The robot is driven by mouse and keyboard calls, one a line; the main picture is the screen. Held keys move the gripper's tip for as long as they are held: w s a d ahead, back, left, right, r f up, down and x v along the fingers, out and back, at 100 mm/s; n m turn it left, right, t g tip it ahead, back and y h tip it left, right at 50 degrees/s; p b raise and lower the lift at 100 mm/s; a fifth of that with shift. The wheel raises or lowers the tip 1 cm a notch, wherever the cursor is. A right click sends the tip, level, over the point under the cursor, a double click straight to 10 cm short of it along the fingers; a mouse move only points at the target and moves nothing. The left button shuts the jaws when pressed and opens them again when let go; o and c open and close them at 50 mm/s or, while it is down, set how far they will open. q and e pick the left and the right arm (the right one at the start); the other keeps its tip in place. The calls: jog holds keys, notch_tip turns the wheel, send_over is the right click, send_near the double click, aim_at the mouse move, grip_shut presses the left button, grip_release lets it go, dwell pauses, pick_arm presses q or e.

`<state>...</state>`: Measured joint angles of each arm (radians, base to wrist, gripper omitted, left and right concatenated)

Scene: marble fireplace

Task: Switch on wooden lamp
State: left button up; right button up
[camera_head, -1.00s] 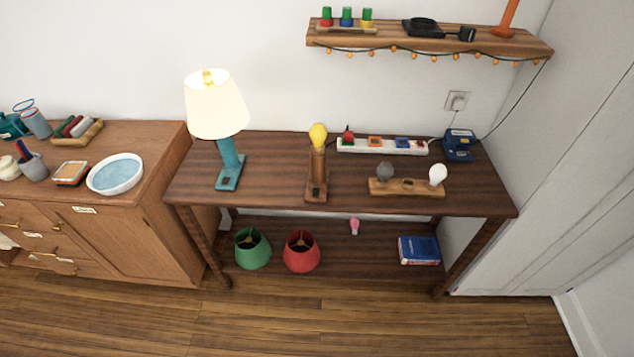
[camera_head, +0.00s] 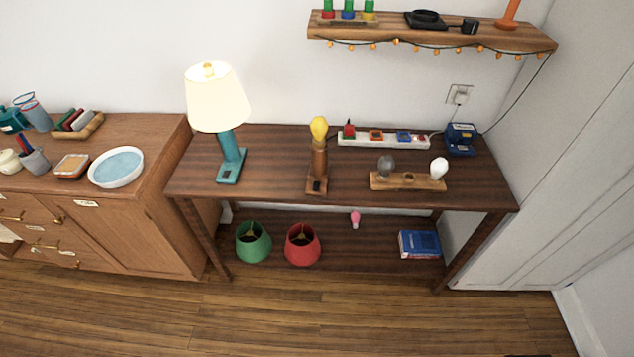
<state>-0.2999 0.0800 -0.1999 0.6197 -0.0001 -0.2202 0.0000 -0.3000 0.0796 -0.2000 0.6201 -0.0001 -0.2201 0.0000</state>
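The wooden lamp (camera_head: 318,165) stands upright in the middle of the dark wooden table (camera_head: 270,165). It has a brown post, a bare yellow bulb (camera_head: 319,127) on top and no shade. A small dark switch (camera_head: 316,186) shows on the front of its base. The bulb looks yellow; whether it is lit I cannot tell. A teal lamp (camera_head: 230,155) with a lit cream shade (camera_head: 216,98) stands to its left. A white power strip (camera_head: 383,140) with coloured plugs lies behind, to the right. Neither gripper is in view.
A wooden holder with a grey bulb and a white bulb (camera_head: 407,181) lies on the table's right. A blue box (camera_head: 460,139) stands behind it. Green (camera_head: 253,242) and red (camera_head: 302,245) shades sit on the lower shelf. A wall shelf (camera_head: 440,36) hangs above. Tabletop before the wooden lamp is narrow.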

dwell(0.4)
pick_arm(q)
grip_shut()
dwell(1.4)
